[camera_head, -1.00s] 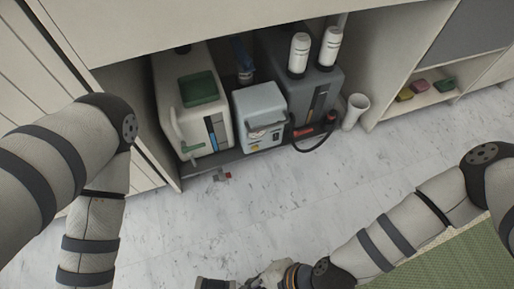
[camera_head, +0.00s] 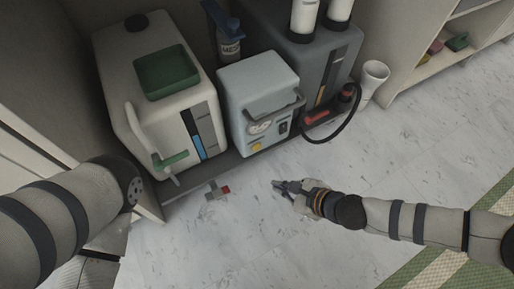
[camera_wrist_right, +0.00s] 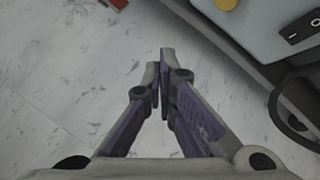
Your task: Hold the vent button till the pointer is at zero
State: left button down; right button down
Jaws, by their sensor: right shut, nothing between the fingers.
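A pale blue-grey box (camera_head: 258,85) with a handle stands on the low shelf between two larger tanks. Its front has a small round gauge (camera_head: 260,128), a yellow button (camera_head: 257,147) and a dark switch (camera_head: 283,128). The gauge pointer is too small to read. My right gripper (camera_head: 277,185) is shut and empty, over the floor in front of the box and apart from it. In the right wrist view its fingertips (camera_wrist_right: 160,62) meet, with the yellow button (camera_wrist_right: 227,4) at the top edge and the switch (camera_wrist_right: 303,26) to the right. My left gripper is out of view.
A dark grey machine (camera_head: 330,65) with a red-handled hose (camera_head: 318,117) stands right. A white cup (camera_head: 373,80) stands at right. The floor is mostly clear.

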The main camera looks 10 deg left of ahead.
aim_at(258, 148)
jog(key=shift+w+d+f+m, duration=0.35)
jog(key=shift+w+d, duration=0.1)
jog(key=shift+w, duration=0.3)
jog(key=shift+w+a, duration=0.1)
jog(key=w+a+b, duration=0.3)
jog(key=w+a, duration=0.2)
jog(key=w, duration=0.2)
jog(key=shift+b, duration=0.3)
dwell(0.8)
